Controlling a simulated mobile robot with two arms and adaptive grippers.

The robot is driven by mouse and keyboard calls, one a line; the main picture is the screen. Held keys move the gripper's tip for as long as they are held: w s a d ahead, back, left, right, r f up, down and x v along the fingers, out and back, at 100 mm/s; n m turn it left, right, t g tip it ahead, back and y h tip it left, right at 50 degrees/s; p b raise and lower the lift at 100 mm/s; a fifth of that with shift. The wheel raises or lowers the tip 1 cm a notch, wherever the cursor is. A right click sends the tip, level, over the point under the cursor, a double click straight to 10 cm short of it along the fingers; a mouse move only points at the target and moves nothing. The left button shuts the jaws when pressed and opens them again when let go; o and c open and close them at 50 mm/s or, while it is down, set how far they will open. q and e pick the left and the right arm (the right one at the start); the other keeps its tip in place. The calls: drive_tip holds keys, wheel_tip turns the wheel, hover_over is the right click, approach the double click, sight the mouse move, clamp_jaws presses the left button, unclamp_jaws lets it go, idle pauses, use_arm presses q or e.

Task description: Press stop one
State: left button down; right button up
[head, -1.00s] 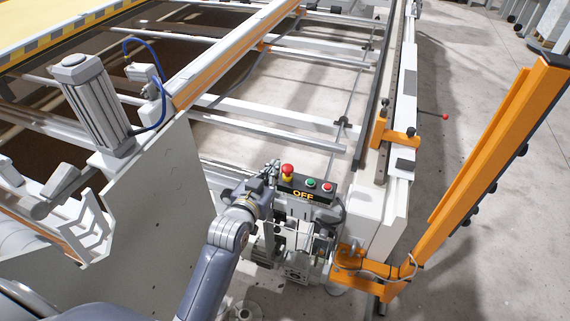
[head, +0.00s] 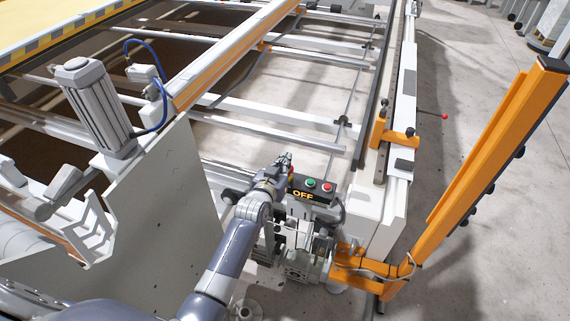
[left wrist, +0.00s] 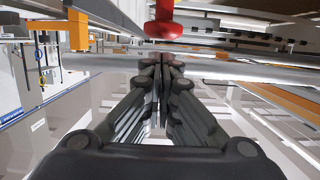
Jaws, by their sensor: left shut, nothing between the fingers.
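A small dark control box with an "OFF" label (head: 302,195) stands at the near end of the frame. On it are a green button (head: 310,184) and a flat red button (head: 327,187). A red mushroom button (left wrist: 163,25) shows at the top of the left wrist view, just beyond and above my fingertips; in the head view my gripper hides it. My left gripper (head: 285,162) is shut and empty at the box's left end; its closed fingers also show in the left wrist view (left wrist: 160,65). I cannot tell whether it touches the button. My right gripper is not in view.
An orange post (head: 495,150) rises at the right of the box. A white panel (head: 160,210) stands to the left of my arm. Long rails and rollers (head: 270,130) run behind the box. The floor at the right (head: 480,70) is clear.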

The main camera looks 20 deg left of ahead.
use_arm(q)
drive_tip(key=shift+f, duration=0.35)
drive_tip(key=shift+f, duration=0.1)
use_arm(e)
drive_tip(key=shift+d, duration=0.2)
use_arm(q)
wheel_tip(320, 180, down, 2)
drive_tip(key=shift+s+b, duration=0.1)
drive_tip(key=shift+b, duration=0.55)
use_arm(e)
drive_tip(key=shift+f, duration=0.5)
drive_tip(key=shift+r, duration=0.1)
use_arm(q)
drive_tip(key=s+r+p, duration=0.2)
drive_tip(key=s+r, duration=0.4)
drive_tip(key=s, duration=0.3)
drive_tip(key=shift+s+a+r+p, duration=0.15)
drive_tip(key=shift+s+r+p, duration=0.15)
drive_tip(key=shift+p, duration=0.1)
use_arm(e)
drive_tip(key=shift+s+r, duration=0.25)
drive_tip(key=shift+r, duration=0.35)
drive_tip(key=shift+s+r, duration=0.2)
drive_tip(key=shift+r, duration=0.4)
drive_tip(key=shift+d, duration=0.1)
